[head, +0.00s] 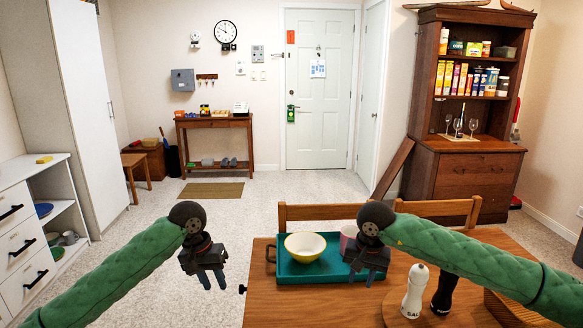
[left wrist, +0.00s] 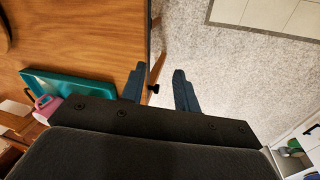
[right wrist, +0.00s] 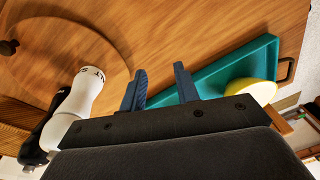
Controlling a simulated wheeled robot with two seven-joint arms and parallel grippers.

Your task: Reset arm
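My left gripper (head: 213,281) hangs over the floor to the left of the table, pointing down. In the left wrist view its two fingers (left wrist: 158,88) are apart with nothing between them. My right gripper (head: 366,276) hangs above the table at the right end of the teal tray. In the right wrist view its fingers (right wrist: 161,88) are apart and empty, with table wood and a tray edge behind them. Both green-sleeved arms are raised, one from each lower side of the head view.
The table (head: 262,308) holds a teal tray (head: 290,272) with a yellow bowl (head: 305,246) and pink mug (head: 348,236), a white salt shaker (head: 414,290) and a black shaker (head: 445,291). Chairs (head: 318,212) stand behind. A hutch (head: 465,165) stands at back right, white drawers (head: 20,240) at left.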

